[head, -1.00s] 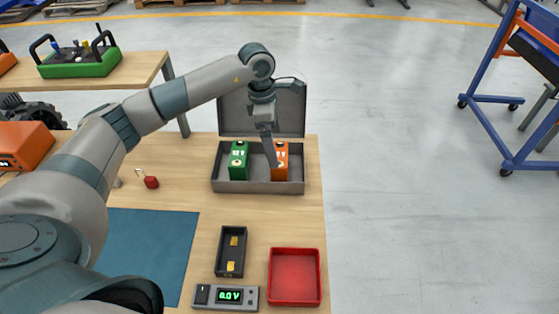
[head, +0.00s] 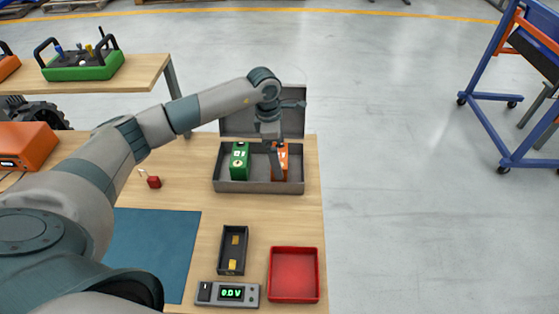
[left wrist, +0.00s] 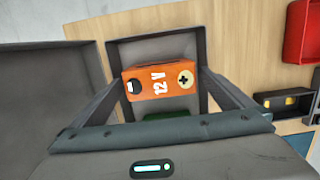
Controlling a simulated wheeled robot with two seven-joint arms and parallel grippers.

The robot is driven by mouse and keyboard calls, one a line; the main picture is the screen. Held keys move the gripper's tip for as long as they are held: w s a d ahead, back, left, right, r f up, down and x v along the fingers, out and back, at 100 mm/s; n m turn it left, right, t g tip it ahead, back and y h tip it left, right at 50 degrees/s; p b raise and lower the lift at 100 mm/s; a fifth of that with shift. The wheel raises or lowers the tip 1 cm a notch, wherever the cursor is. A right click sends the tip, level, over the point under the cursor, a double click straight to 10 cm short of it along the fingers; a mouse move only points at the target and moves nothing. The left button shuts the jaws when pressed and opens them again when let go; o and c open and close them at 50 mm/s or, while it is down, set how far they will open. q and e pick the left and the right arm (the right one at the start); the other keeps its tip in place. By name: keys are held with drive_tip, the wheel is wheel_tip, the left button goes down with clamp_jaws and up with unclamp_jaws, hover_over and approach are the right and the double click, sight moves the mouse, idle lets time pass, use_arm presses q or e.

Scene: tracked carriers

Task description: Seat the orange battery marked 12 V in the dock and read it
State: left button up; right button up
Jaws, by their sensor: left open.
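The orange battery (head: 282,150) stands in the right part of the grey open case (head: 230,187). In the left wrist view the orange battery (left wrist: 157,82) shows its 12 V mark and a round plus terminal. My left gripper (head: 279,172) is at the orange battery; its open fingers (left wrist: 160,88) lie on either side of it in the left wrist view. A green battery (head: 239,160) stands to the left in the case. The black dock (head: 232,255) with brass contacts is empty on the table. The meter (head: 228,294) below it reads 0.0 V. My right gripper is not in view.
A red tray (head: 294,275) sits right of the dock. A blue mat (head: 155,250) lies to the left, with a small red padlock-like item (head: 154,182) behind it. The case's raised lid (head: 235,122) stands at its back.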

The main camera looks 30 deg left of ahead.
use_arm(q)
drive_tip(key=shift+w+d+f, duration=0.1)
drive_tip(key=shift+d+f, duration=0.05)
drive_tip(key=shift+f, duration=0.9)
drive_tip(key=c, duration=1.9)
drive_tip(key=shift+w+r, duration=0.1)
drive_tip(key=shift+r, duration=0.05)
drive_tip(key=shift+c, duration=0.4)
drive_tip(key=shift+r, duration=0.1)
